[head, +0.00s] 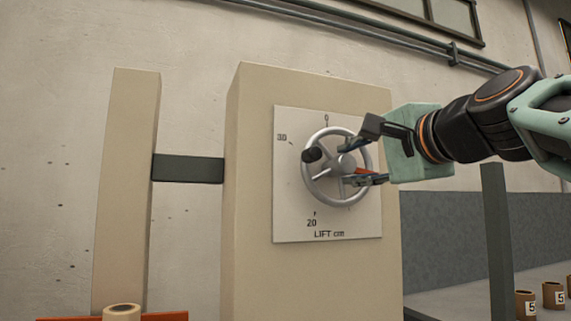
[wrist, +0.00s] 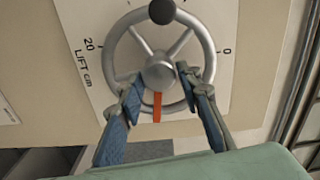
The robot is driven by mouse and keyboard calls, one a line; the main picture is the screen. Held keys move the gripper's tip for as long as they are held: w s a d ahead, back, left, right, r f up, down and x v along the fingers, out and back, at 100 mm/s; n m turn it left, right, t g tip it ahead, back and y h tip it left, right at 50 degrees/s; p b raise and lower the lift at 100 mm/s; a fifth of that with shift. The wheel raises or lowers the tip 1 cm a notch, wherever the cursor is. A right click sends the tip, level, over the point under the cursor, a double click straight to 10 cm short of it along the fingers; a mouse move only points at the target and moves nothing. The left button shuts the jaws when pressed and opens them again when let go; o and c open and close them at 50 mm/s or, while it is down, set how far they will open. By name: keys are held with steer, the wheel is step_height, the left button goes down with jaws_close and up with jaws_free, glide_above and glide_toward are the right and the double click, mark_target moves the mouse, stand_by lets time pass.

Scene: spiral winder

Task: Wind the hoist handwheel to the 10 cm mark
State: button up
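The grey handwheel (head: 311,186) is mounted on a white dial plate (head: 290,215) on a beige post. Its black knob (head: 312,155) is at the left in the head view and at the top in the wrist view (wrist: 162,11). The red pointer (wrist: 157,107) points right in the head view, away from the 30 side and between 0 and 20. No 10 mark is readable; my gripper covers part of that side. My gripper (head: 362,156) is open at the wheel's right side. In the wrist view its fingers straddle the pointer, tips near the hub (wrist: 160,71); contact is unclear.
The beige post (head: 253,250) joins a second post (head: 125,190) by a dark crossbar (head: 188,169). A dark upright (head: 497,240) and several numbered brown cylinders (head: 525,304) are at the lower right. Pipes run along the wall above.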

steer(key=shift+o, duration=1.1)
steer(key=v, duration=1.2)
steer(key=w+a+f+n+g+h, duration=0.1)
steer(key=a+f+n+g, duration=0.1)
steer(key=f, duration=0.6)
steer(key=w+a+f+n+g, duration=0.1)
steer(key=a+f+g, duration=0.1)
steer(key=f, duration=0.7)
steer(key=s+f+n+g+h, duration=0.1)
steer(key=s+f+n+g, duration=0.1)
steer(key=f, duration=0.9)
steer(key=s+f+n+g+h, duration=0.2)
steer(key=s+f+n+g, duration=0.1)
steer(key=f, duration=0.9)
steer(key=s+f+n+g+h, duration=0.1)
steer(key=s+f+n, duration=0.3)
steer(key=f, duration=0.7)
steer(key=shift+s+f+n+g+h, duration=0.35)
steer(key=shift+s+n+g, duration=0.1)
steer(key=shift+g, duration=0.35)
